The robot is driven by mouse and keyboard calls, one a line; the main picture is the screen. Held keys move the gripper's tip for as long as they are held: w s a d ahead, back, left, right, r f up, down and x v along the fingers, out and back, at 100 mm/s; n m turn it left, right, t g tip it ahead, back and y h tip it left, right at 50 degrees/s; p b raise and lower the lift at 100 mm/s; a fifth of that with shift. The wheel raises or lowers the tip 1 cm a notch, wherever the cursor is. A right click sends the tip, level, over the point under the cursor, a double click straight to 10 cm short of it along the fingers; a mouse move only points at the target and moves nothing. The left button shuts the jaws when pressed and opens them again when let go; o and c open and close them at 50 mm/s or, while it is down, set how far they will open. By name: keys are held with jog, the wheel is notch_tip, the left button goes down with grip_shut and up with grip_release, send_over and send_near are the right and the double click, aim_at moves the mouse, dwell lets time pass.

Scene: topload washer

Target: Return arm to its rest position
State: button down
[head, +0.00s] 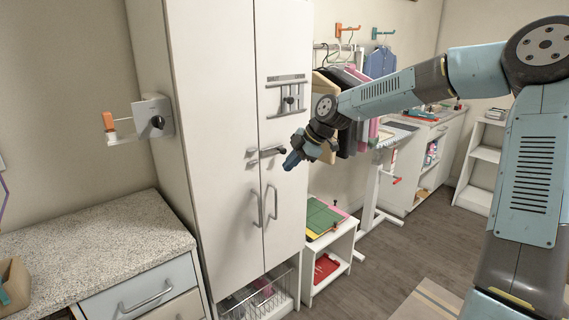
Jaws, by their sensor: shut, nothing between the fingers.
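My arm reaches in from the right in the head view, blue and dark grey, bent at its joints. My gripper (293,160) is at its end, in front of the tall white cabinet's right door. The fingers look closed, with nothing seen between them. The gripper overlaps the area beside a door lever (266,151) in the picture; I cannot tell how far apart they are. No washer shows in this view.
A tall white cabinet (215,110) with shut doors stands at the centre. A speckled counter (90,250) is at lower left. A small white shelf (345,249) and hanging clothes (382,62) stand right of the cabinet. Wooden floor (385,268) is open at lower right.

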jog(key=s+d+r+m+t+h, duration=0.1)
jog(key=s+d+m, duration=0.5)
jog(key=s, duration=0.6)
jog(key=s+d+r+m+t+h, duration=0.1)
jog(key=s+d+r+m+h, duration=0.2)
jog(key=s, duration=0.9)
jog(key=s+d+r+m+t+h, duration=0.1)
jog(key=s+d+r+m+h, duration=0.1)
jog(key=s+d+r+m, duration=0.4)
jog(key=s+d+m, duration=0.5)
jog(key=s+m, duration=0.2)
jog(key=m, duration=0.1)
jog(key=shift+m+h, duration=0.3)
jog(key=shift+h, duration=0.1)
jog(key=shift+s, duration=0.1)
